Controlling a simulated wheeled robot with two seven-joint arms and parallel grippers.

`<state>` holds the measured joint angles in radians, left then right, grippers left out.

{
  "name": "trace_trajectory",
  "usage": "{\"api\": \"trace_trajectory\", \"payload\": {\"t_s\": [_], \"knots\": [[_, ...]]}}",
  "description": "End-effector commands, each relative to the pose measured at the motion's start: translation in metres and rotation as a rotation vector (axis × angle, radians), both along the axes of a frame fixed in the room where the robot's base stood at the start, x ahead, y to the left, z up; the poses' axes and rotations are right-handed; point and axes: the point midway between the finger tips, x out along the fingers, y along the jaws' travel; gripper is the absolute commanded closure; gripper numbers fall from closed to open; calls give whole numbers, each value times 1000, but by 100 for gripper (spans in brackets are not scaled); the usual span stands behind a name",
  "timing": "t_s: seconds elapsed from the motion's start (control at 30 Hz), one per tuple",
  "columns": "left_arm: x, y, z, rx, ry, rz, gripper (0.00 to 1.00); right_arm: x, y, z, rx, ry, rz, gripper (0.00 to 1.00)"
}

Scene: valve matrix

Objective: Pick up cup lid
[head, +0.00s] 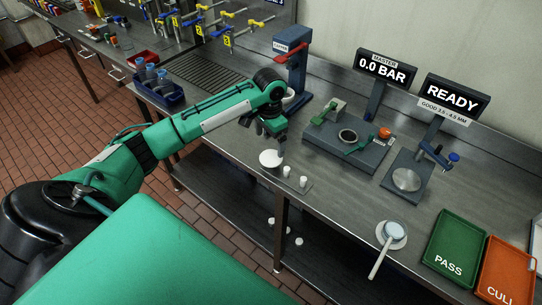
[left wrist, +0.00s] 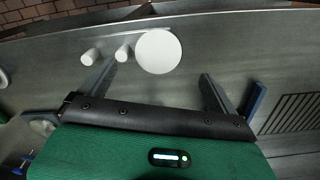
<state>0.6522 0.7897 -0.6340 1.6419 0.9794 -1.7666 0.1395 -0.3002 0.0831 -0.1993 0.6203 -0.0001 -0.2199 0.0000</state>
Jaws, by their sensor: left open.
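A flat white round disc, which looks like the cup lid (head: 270,159), lies near the front edge of the steel bench, beside two small white cylinders (head: 295,177). My left gripper (head: 272,130) is just behind and above the disc, pointing down. It is open and empty, with its two fingers (left wrist: 157,72) spread wide. My right gripper is not in view.
A valve fixture (head: 345,140), a gauge plate (head: 407,180), a white-handled tool (head: 380,250), a green PASS tray (head: 455,245) and an orange CULL tray (head: 508,270) stand to the right. The bench around the disc is mostly clear.

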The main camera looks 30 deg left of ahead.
Motion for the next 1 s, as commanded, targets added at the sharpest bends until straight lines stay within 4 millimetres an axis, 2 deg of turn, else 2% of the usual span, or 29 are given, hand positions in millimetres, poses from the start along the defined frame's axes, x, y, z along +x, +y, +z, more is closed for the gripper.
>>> {"api": "trace_trajectory", "payload": {"t_s": [0.27, 0.4, 0.6, 1.0], "knots": [[2, -2, -20, -1, 3, -1, 5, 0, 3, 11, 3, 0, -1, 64], [6, -5, -40, -1, 4, 0, 5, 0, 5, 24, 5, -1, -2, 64], [7, -5, -63, -1, 1, -2, 5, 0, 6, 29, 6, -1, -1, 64], [7, -5, -65, 0, -1, -2, 5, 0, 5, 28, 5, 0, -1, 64]]}}
